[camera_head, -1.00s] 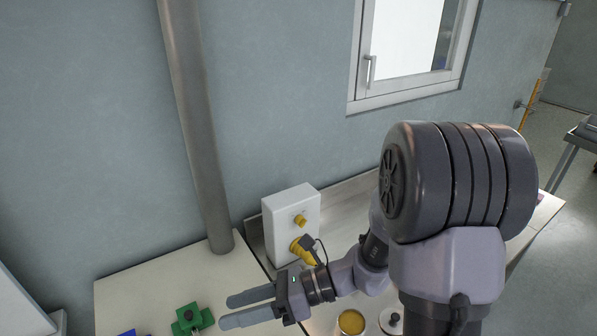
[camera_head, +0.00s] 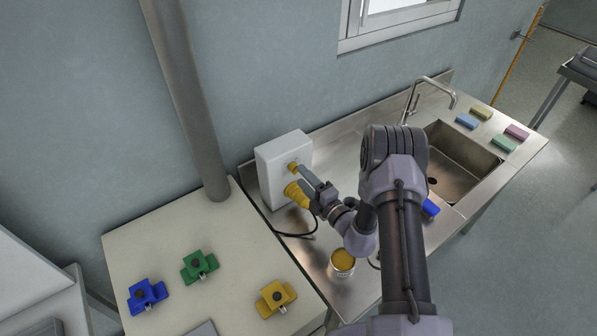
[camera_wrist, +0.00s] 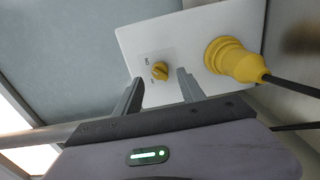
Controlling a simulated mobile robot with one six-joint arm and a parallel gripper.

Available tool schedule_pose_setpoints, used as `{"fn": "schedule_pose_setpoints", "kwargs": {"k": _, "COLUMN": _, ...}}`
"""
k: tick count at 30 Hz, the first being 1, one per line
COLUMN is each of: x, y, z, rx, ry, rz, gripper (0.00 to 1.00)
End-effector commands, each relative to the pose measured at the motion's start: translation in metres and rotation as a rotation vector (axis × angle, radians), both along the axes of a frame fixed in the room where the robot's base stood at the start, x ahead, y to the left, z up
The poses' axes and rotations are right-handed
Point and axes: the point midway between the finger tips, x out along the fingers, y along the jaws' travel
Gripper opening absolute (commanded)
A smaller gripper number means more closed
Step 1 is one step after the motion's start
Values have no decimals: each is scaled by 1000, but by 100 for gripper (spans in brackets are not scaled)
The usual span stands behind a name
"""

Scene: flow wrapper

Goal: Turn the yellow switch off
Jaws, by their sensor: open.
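The yellow switch (camera_wrist: 159,70) is a small rotary knob on the front of a white box (camera_head: 268,162) against the wall. In the wrist view it sits between and beyond my fingertips, with small lettering on the plate around it. In the head view the switch (camera_head: 293,167) is partly hidden by my gripper (camera_head: 308,180). My gripper (camera_wrist: 160,88) is open, one finger on either side of the knob; I cannot tell whether they touch it. A yellow plug (camera_wrist: 232,60) with a dark cable is in the same box face, beside my right finger.
A cable (camera_head: 305,233) hangs from the plug onto the steel counter. An open can (camera_head: 342,262) stands below my arm. Blue, green and yellow pieces (camera_head: 275,297) lie on the left table. A sink (camera_head: 460,165) and sponges (camera_head: 481,113) are at right.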

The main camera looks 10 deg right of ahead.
Motion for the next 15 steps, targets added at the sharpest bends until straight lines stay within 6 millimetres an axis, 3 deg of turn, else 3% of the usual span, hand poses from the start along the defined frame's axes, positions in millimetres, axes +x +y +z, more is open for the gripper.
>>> {"fn": "schedule_pose_setpoints", "kwargs": {"k": 6, "x": 27, "y": 12, "z": 0, "rx": -1, "ry": 1, "rz": 1, "gripper": 47}}
{"fn": "schedule_pose_setpoints", "kwargs": {"k": 15, "x": 31, "y": 13, "z": 0, "rx": 1, "ry": 1, "rz": 0, "gripper": 47}}
